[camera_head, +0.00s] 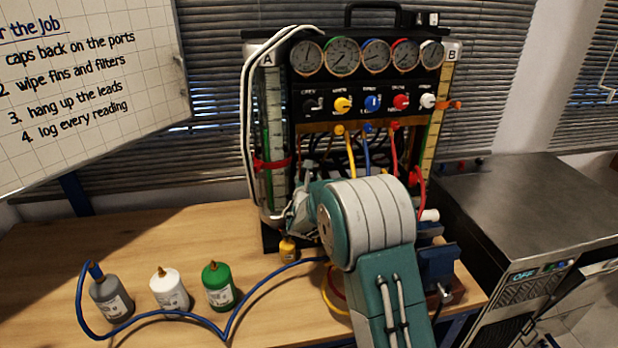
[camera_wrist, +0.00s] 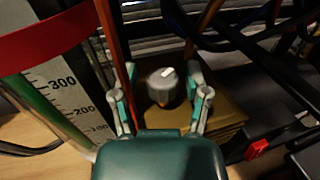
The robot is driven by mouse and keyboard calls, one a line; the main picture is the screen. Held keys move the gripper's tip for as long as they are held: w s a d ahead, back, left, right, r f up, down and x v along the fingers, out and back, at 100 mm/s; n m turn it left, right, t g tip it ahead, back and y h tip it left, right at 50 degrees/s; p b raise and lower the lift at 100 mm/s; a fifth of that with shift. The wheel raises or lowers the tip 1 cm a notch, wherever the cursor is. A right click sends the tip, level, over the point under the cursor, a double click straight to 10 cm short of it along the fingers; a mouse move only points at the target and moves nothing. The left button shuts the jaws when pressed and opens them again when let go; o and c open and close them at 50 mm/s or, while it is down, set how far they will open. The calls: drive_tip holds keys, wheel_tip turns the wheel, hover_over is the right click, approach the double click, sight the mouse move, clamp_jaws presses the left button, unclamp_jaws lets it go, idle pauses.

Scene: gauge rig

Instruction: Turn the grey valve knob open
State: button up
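In the wrist view, a grey knob (camera_wrist: 162,88) with a white mark on top stands between the fingers of my gripper (camera_wrist: 162,75). The fingers are apart, one on each side, with a gap visible between each and the knob. A brass-coloured block (camera_wrist: 216,138) lies below and behind the knob. In the head view, my gripper (camera_head: 298,208) is partly hidden by my arm, low in front of the gauge rig (camera_head: 408,78) near cylinder A. I cannot make out this grey knob there. A dark knob (camera_head: 313,104) sits at the left of the rig's upper knob row.
Cylinder A (camera_wrist: 65,90) with its red strap (camera_wrist: 50,38) is close to the left finger. Hoses (camera_wrist: 255,32) hang to the right. Grey (camera_head: 111,297), white (camera_head: 170,292) and green (camera_head: 218,286) bottles and a blue hose (camera_head: 205,319) occupy the bench's front left.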

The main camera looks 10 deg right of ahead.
drive_tip(key=shift+s, duration=0.1)
drive_tip(key=v, duration=1.2)
drive_tip(key=shift+f, duration=0.15)
